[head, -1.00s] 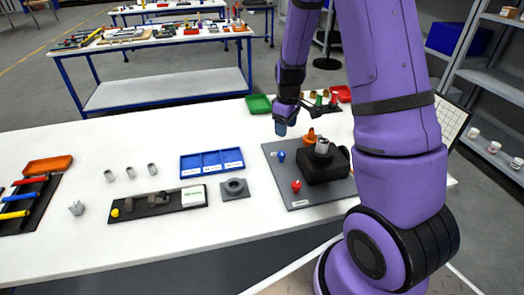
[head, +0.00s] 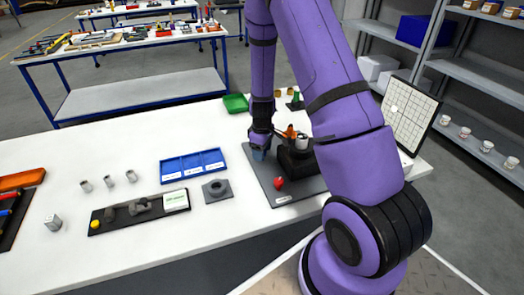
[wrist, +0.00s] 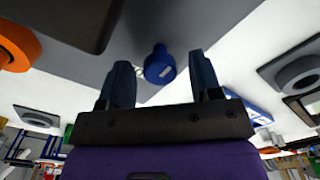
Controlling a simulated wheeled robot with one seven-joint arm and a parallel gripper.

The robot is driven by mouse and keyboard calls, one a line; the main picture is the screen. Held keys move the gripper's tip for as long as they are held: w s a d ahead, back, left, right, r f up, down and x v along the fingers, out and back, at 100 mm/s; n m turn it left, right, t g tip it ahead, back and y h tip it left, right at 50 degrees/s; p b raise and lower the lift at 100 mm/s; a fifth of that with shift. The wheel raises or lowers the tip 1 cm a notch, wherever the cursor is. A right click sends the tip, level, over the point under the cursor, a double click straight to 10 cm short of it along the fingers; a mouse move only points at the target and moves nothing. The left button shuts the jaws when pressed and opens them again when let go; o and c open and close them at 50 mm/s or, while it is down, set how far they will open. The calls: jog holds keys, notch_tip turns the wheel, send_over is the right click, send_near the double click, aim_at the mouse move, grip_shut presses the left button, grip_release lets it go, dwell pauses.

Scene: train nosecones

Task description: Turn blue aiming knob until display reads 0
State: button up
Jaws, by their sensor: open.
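The blue aiming knob (wrist: 159,66) shows in the wrist view on the grey plate, with a small white mark on it. It lies between and just beyond the tips of my open gripper (wrist: 160,78), with no clear contact. In the head view my gripper (head: 258,153) is low over the left part of the dark grey plate (head: 268,183) and hides the knob. A black device (head: 296,162) with an orange part stands on the plate, partly behind my arm. A gridded panel (head: 408,115) with a pale spot stands at right. I cannot make out a display reading.
A red knob (head: 279,183) sits at the plate's front. Left of it are a grey ring block (head: 215,190), a blue tray (head: 163,171) and a black fixture (head: 110,222). A green bin (head: 236,103) stands behind. The table's left middle is mostly clear.

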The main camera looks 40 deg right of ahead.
jog(key=shift+f, duration=0.1)
jog(key=c, duration=0.9)
jog(key=shift+m, duration=0.3)
jog(key=m, duration=0.3)
jog(key=shift+m, duration=0.4)
jog(key=m, duration=0.4)
jog(key=shift+m, duration=0.3)
jog(key=m, duration=0.8)
jog(key=shift+m, duration=0.3)
